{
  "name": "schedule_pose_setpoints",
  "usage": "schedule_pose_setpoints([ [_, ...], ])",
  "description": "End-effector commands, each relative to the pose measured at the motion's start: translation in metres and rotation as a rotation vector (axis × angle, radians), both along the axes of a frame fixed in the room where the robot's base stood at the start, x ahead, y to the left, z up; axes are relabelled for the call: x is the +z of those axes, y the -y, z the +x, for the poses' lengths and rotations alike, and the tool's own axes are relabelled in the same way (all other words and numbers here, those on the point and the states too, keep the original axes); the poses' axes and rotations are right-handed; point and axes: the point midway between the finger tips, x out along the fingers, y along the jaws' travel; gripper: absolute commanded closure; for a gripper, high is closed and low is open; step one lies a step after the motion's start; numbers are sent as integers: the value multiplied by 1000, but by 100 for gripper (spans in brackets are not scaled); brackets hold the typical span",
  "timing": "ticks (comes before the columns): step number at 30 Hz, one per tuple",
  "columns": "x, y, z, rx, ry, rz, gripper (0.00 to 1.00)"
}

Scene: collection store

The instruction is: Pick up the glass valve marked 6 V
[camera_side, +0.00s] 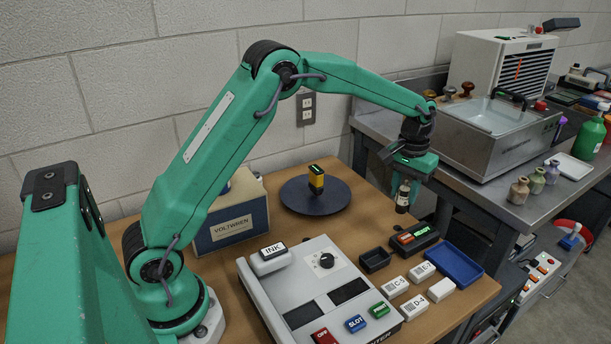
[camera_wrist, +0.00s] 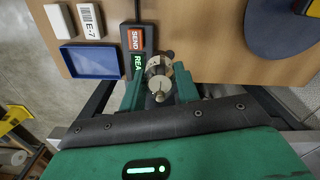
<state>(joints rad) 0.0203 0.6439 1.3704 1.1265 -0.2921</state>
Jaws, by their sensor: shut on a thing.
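My gripper (camera_side: 405,180) is shut on a small glass valve (camera_side: 402,201) and holds it roughly upright, at the far right side of the wooden table. The valve looks dark with a pale band in the side view. In the wrist view the valve (camera_wrist: 157,78) sits between the two green fingers (camera_wrist: 158,92), seen end-on as a pale, roundish body with a tip. No marking on it can be read, so I cannot tell whether it says 6 V. Its lower end appears clear of the table.
Near the valve are a black SEND/READ unit (camera_side: 414,238), a blue tray (camera_side: 455,262), a black tray (camera_side: 375,259) and several white labelled boxes (camera_side: 396,285). A dark round disc (camera_side: 298,196) bears a yellow-black item (camera_side: 316,180). A grey console (camera_side: 285,290) stands in front.

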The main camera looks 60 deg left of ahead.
Motion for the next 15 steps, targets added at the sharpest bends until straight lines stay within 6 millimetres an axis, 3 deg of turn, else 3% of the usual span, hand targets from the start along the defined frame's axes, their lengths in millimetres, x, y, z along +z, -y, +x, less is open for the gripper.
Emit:
schedule_pose_setpoints([
  [6,16,25,-12,-2,-1,0,90],
  [15,23,35,-17,1,0,0,90],
])
